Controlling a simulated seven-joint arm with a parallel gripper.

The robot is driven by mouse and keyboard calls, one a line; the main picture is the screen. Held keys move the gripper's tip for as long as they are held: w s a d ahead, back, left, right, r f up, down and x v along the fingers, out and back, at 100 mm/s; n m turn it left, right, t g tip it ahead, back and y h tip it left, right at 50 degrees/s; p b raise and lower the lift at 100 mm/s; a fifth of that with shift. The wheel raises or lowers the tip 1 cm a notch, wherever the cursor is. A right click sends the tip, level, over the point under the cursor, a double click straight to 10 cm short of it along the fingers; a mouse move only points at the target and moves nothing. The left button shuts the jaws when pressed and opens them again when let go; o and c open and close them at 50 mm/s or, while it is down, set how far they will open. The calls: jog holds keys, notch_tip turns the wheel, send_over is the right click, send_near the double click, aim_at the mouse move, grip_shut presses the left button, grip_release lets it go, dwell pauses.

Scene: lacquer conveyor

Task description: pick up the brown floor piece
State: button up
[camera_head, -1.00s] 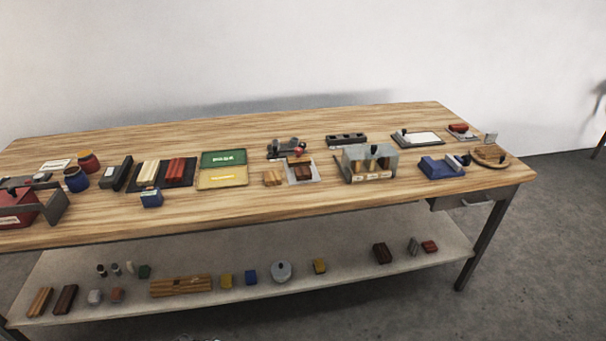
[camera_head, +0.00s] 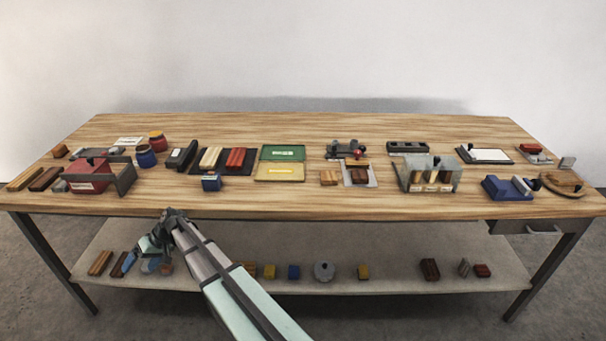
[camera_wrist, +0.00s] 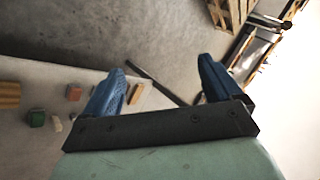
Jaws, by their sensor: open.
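Several brown pieces are in view and I cannot tell which one is named. On the lower shelf, a dark brown strip (camera_head: 118,265) lies beside a tan strip (camera_head: 101,262), and a dark brown block (camera_head: 430,269) lies far to the right. Another dark brown strip (camera_head: 45,179) lies on the tabletop's left end. My gripper (camera_head: 139,262) appears in front of the shelf's left part, close to the strips in the picture. In the wrist view its blue fingers (camera_wrist: 162,68) are wide apart and empty. A tan strip (camera_wrist: 136,94) shows by the left finger; the dark strip is not clear there.
The lower shelf (camera_head: 215,240) holds small blocks and a round grey item (camera_head: 324,271). The tabletop (camera_head: 300,205) above it carries boxes and trays. A table leg (camera_head: 66,264) stands at left. My arm hides part of the shelf.

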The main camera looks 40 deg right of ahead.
jog(key=w+d+r+t+y, duration=0.1)
jog(key=w+d+r, duration=0.1)
jog(key=w+r, duration=0.5)
jog(key=w+d+r+t+y, duration=0.1)
jog(key=w+d+r+t, duration=0.1)
jog(key=r, duration=0.9)
jog(key=shift+t+h, duration=0.6)
jog(key=shift+h, duration=0.2)
jog(key=d+r, duration=0.1)
jog(key=d, duration=0.2)
jog(key=s+d+r, duration=0.1)
jog(key=d, duration=0.2)
jog(key=d+r, duration=0.2)
jog(key=d, duration=0.1)
jog(key=shift+s, duration=0.35)
jog(key=s+d+r+m+t+h, duration=0.15)
jog(key=s+d, duration=0.25)
jog(key=d, duration=0.4)
jog(key=s+d+r+g+h, duration=0.1)
jog(key=s+d+h, duration=0.15)
jog(key=d, duration=0.55)
jog(key=m+g+h, duration=0.4)
jog(key=m+h, duration=0.4)
send_near(360, 174)
jog(key=x, duration=0.9)
jog(key=shift+d+r, duration=0.1)
